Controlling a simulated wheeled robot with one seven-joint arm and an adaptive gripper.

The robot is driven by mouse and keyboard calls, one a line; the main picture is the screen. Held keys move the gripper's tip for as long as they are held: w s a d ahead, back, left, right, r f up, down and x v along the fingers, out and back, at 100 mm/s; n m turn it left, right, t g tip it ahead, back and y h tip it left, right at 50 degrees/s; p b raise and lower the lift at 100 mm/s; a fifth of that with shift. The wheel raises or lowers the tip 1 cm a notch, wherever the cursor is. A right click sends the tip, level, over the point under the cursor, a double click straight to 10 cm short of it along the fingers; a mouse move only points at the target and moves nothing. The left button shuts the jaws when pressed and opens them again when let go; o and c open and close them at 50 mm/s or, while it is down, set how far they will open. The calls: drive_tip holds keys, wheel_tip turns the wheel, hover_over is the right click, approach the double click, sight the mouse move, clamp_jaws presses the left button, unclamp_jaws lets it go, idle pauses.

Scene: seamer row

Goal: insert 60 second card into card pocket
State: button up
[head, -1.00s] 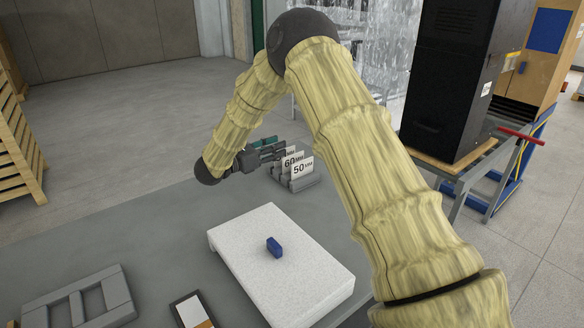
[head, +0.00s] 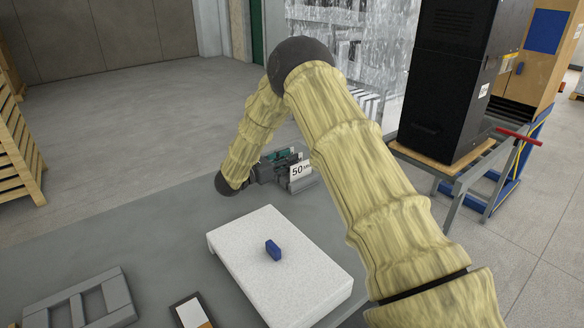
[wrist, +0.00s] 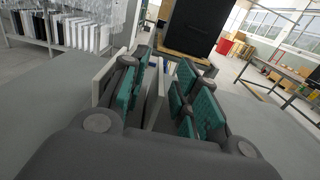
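My gripper (head: 272,168) is low over the far end of the grey table, at the left of the card rack (head: 304,185). In the rack stands a white card reading "50" (head: 299,170). A card reading 60 is not readable now; my gripper covers that part of the rack. In the wrist view my gripper (wrist: 163,95) has its teal-padded fingers apart, with an upright pale plate (wrist: 155,92) between them. I cannot tell whether it is a card or a rack divider. Another pale plate (wrist: 103,80) stands outside the left finger. I cannot identify the card pocket.
A white board (head: 250,225) with a blue block (head: 273,249) on it lies nearer on the table. A grey frame (head: 121,292) and a dark-edged panel (head: 190,312) lie at the near left. A black cabinet (head: 450,90) stands beyond the table.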

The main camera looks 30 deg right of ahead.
drive_tip(key=shift+w+d, duration=0.1)
drive_tip(key=shift+d, duration=0.9)
drive_tip(key=shift+c, duration=0.4)
clamp_jaws()
